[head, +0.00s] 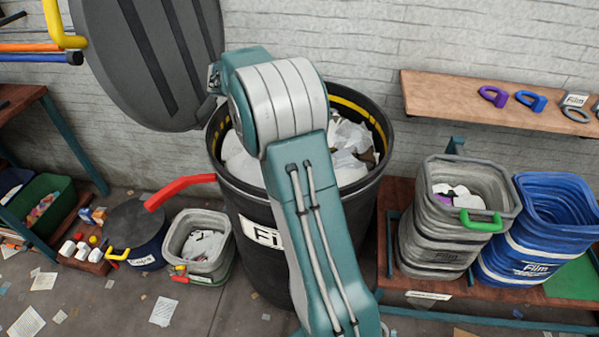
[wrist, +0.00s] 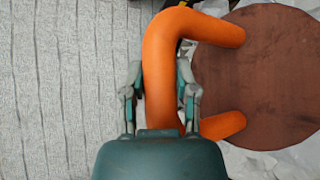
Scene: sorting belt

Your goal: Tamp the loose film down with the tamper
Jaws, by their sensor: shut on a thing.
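The tamper shows in the wrist view as a bent orange handle (wrist: 163,55) on a round brown disc (wrist: 265,75). My gripper (wrist: 160,75) is shut on the handle, with one finger on each side. Pale loose film (wrist: 270,165) shows around the disc's edge. In the head view, loose white film (head: 352,137) fills the top of a large black bin (head: 262,272) labelled "Fi...". My arm crosses in front of this bin and hides my gripper and the tamper there. I cannot tell how firmly the disc touches the film.
The bin's dark lid (head: 150,60) stands open at the back left. A red handle (head: 180,187) juts from the bin's left. A grey crate (head: 437,240) and blue crates (head: 540,235) stand right, below a wooden shelf (head: 470,100). A small grey tub (head: 197,250) stands left.

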